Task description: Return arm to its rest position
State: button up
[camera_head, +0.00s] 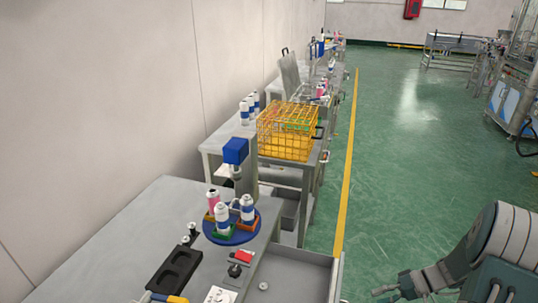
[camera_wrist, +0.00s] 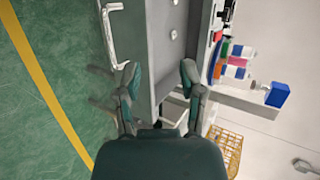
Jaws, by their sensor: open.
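My gripper (camera_head: 405,286) shows at the lower right of the head view, out over the green floor and to the right of the workbench. In the wrist view my gripper (camera_wrist: 158,80) has its two fingers spread apart, with nothing between them. Past the fingers lies the metal side of the bench drawer (camera_wrist: 172,60). My gripper is apart from the bench items. My grey arm folds up at the right edge of the head view.
A yellow wire basket (camera_head: 286,131) sits behind. The green floor (camera_head: 390,190) right of the yellow line is clear.

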jog(key=s+a+r+t+h, duration=0.1)
jog(key=s+a+r+h, duration=0.3)
jog(key=r, duration=0.4)
jog(key=s+a+r+n+t+h, duration=0.1)
jog(key=s+a+r+h, duration=0.3)
jog(key=r, duration=0.5)
jog(key=s+a+r+n+t+h, duration=0.1)
jog(key=s+a+r+t+h, duration=0.2)
jog(key=s+a+r, duration=0.4)
jog(key=shift+a+r+h, duration=0.4)
jog(key=shift+a+r, duration=0.1)
jog(key=shift+r, duration=0.15)
